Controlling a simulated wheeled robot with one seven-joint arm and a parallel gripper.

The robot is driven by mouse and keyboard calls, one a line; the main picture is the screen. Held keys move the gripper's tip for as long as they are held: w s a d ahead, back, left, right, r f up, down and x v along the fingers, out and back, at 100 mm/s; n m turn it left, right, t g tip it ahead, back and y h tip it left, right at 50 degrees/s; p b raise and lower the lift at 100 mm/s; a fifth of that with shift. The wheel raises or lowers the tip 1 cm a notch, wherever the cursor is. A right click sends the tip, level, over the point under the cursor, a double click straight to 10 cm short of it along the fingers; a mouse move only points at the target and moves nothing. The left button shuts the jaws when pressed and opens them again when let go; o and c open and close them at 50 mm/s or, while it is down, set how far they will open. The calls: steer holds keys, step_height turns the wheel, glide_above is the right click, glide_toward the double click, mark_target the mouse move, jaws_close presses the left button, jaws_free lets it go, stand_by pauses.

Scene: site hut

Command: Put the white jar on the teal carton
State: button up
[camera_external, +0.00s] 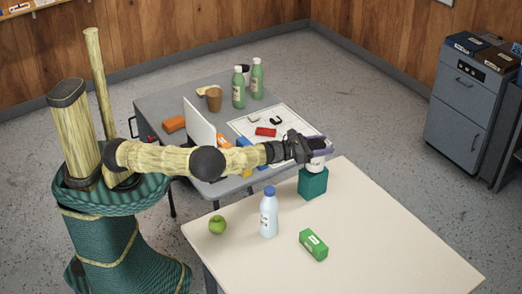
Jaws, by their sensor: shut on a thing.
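The teal carton (313,185) stands at the far left edge of the cream table. The white jar (316,165) is directly above the carton and appears to touch its top, though a small gap cannot be ruled out. My gripper (318,149) is shut on the white jar from above, and its dark and purple parts hide the jar's upper portion. The jar looks roughly upright.
The cream table (400,245) also holds a blue-capped bottle (269,213), a green apple (217,225) and a green box (313,245). Its right side is clear. Behind is a grey desk (165,105) with green bottles (239,88), a brown cup (214,99) and a white board (199,125).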

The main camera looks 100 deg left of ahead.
steer(key=shift+f, duration=0.3)
steer(key=shift+f, duration=0.2)
steer(key=o, duration=1.5)
steer(key=shift+r, duration=0.1)
steer(key=b+v, duration=0.1)
steer(key=v, duration=1.1)
